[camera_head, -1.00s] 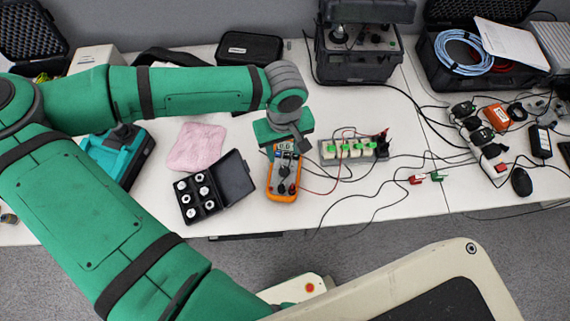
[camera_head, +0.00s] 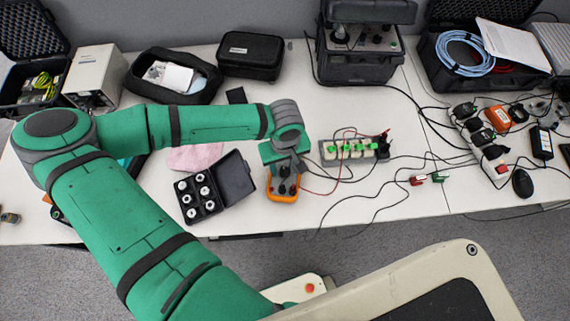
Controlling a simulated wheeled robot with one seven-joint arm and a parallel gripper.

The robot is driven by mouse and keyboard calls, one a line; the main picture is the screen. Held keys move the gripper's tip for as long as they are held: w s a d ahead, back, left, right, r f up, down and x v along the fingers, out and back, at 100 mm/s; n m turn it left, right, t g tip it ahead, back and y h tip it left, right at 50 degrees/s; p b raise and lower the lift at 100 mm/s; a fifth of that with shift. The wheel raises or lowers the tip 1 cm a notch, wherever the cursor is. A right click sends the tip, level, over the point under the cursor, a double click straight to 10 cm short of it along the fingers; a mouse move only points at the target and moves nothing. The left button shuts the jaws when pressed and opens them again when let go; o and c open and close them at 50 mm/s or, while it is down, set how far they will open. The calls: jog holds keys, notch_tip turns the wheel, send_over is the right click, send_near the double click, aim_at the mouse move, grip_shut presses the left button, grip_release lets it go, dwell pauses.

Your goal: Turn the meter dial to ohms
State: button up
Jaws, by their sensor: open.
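The orange meter (camera_head: 283,197) lies on the white table, with its lower part and black lead plugs showing. My gripper (camera_head: 296,169) hangs right over the meter's upper half, pointing down. The gripper body and fingers hide the meter's screen and most of its dial area. The jaws are open, with no object seen held. I cannot tell whether the fingers touch the dial, and the dial's setting is hidden.
An open black case of white weights (camera_head: 202,195) lies just left of the meter. A terminal board with green blocks (camera_head: 352,150) is on the right, with a red lead running to the meter. A pink cloth (camera_head: 195,158) lies behind the weights. Loose cables cross the table on the right.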

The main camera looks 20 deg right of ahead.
aim_at(284, 168)
jog(key=shift+s, duration=0.1)
jog(key=c, duration=1.1)
jog(key=shift+o, duration=0.2)
jog(key=shift+n, duration=1.3)
jog(key=shift+w+a, duration=0.1)
jog(key=shift+w, duration=0.1)
jog(key=o, duration=1.1)
jog(key=shift+s+d, duration=0.15)
jog(key=shift+d, duration=0.1)
jog(key=shift+c, duration=0.2)
jog(key=shift+a, duration=0.2)
notch_tip(284, 168, up, 11)
